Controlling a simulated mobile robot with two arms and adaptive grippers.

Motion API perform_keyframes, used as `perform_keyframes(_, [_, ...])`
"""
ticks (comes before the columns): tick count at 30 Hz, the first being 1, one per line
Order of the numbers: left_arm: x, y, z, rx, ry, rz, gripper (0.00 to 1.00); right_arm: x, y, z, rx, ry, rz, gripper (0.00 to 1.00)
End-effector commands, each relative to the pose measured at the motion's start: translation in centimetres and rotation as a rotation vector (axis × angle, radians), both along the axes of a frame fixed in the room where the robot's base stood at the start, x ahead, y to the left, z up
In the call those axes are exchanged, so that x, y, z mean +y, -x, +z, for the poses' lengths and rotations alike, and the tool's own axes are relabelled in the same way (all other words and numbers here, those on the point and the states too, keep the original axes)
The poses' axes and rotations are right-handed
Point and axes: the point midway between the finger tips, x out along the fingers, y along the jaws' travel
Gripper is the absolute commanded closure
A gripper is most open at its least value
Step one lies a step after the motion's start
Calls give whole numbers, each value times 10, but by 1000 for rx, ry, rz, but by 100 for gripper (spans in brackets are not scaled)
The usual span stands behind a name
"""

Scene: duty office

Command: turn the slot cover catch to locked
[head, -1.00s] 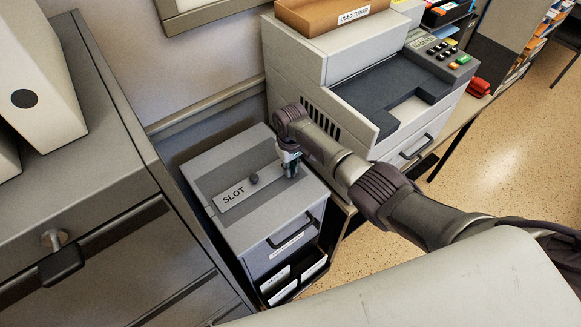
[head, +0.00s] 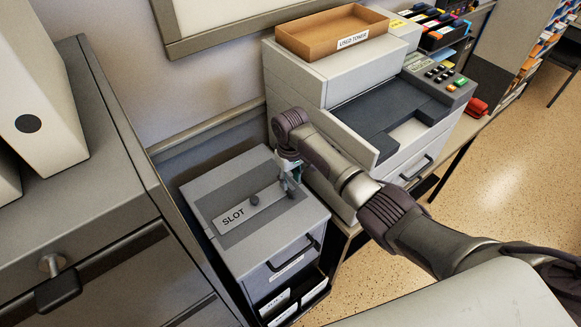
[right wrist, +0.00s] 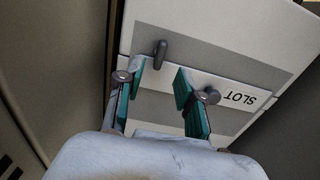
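The slot cover is a light plate marked SLOT (head: 232,214) on top of a grey cabinet (head: 245,245), with a round dark knob (head: 255,199) on it. In the right wrist view, the catch (right wrist: 160,52) is a small dark lever near the end of the plate (right wrist: 235,94) away from the lettering, lying across the plate's length. My right gripper (head: 287,180) is over that end. In the right wrist view, its teal fingers (right wrist: 158,84) are apart with nothing held between them. The catch shows beyond the gap; the knob (right wrist: 210,97) is beside the right finger. My left gripper is out of view.
A printer (head: 330,85) with an open tan tray (head: 330,32) on top stands close behind my right arm. A grey drawer unit (head: 95,185) with white binders (head: 45,110) is at the left. A wall is behind the cabinet. Open floor (head: 500,170) is at the right.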

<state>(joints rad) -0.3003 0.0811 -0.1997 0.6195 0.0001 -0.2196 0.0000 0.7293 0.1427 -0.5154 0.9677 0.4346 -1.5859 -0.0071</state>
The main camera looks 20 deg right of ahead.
Motion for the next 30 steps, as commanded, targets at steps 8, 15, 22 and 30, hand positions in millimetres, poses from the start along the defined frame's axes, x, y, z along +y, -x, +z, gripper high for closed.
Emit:
perform_keyframes(8, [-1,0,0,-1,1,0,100,0,0,50,-1,0,-1,62])
perform_keyframes(15, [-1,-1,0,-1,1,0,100,0,0,63,2,0,-2,62])
perform_keyframes(22, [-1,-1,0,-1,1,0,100,0,0,63,2,0,-2,62])
perform_keyframes(30, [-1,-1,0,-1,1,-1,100,1,4,59,2,-3,1,62])
